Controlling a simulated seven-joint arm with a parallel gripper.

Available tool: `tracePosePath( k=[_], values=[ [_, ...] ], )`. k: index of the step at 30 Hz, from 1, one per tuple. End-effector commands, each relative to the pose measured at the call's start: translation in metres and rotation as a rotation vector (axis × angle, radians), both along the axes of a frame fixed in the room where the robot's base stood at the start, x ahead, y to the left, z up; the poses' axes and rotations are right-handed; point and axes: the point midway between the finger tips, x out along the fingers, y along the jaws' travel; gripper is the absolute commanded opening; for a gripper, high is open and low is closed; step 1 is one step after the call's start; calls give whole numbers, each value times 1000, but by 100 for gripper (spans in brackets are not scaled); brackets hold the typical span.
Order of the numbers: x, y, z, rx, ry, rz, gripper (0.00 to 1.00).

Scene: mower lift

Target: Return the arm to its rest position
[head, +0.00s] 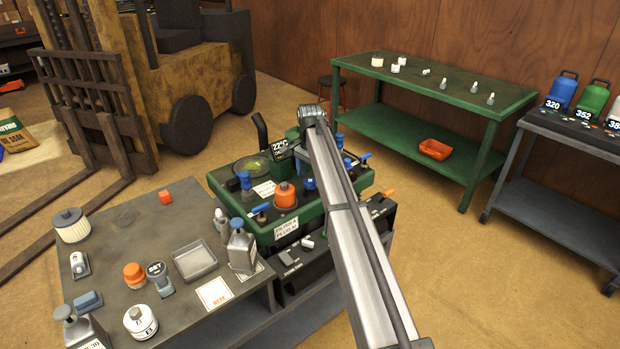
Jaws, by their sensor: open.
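My arm reaches from the bottom edge, right of centre, up to a rounded grey joint above the green-rimmed machine (325,209). I cannot make out my gripper or its fingers; whatever lies past the joint is hidden by the arm. The arm covers part of the machine's right side. No object is visibly held. An orange cap (286,194), a dark green round bowl (253,168) and blue-handled valves stand on the machine's top.
A grey table (190,220) at left holds a metal tray (194,261), bottles and jars. A green bench (440,88) and a grey cart (570,133) with coloured jugs stand at right. A forklift (175,75) is behind left. Floor between machine and bench is clear.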

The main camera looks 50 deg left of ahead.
Motion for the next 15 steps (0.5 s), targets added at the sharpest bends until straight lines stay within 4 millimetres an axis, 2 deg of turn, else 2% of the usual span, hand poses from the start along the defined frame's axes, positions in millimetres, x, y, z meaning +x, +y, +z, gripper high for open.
tracePosePath(
  k=[15],
  values=[
    [0,1,42,1,-1,0,76]
  ],
)
